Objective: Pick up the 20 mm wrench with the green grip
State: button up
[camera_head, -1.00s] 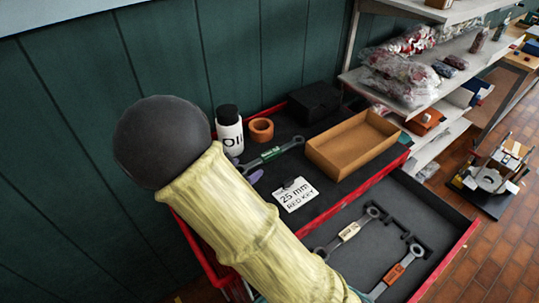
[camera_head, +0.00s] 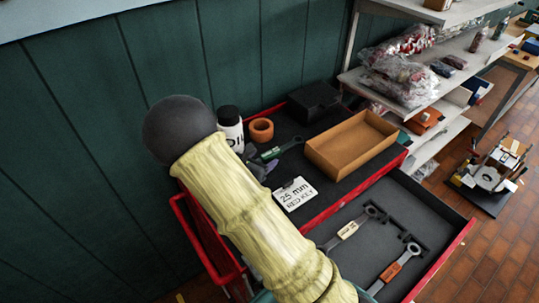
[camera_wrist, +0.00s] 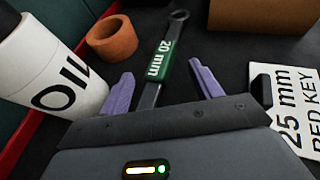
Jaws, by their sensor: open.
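The 20 mm wrench with the green grip (camera_wrist: 161,61) lies on the dark top of the red cart, its ring end pointing away in the wrist view. In the head view the wrench (camera_head: 281,149) is partly hidden behind my arm. My gripper (camera_wrist: 164,84) is open, with one purple finger on each side of the wrench's shank in the wrist view. The fingers appear apart from it; their height above the top is hard to tell. The wrench's near end is hidden behind my gripper body.
A white oil bottle (camera_wrist: 45,70) and an orange tape roll (camera_wrist: 112,40) stand left of the wrench. A "25 mm RED KEY" card (camera_wrist: 292,100) lies right. A cardboard tray (camera_head: 352,143) and black box (camera_head: 314,101) are behind. The open drawer (camera_head: 400,205) holds two other wrenches.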

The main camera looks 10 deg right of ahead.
aim_at(270, 153)
jog(key=p+x, duration=0.1)
jog(key=x, duration=0.3)
jog(key=shift+w+r, duration=0.1)
jog(key=shift+r, duration=0.05)
jog(key=shift+c, duration=0.2)
jog(key=c, duration=1.1)
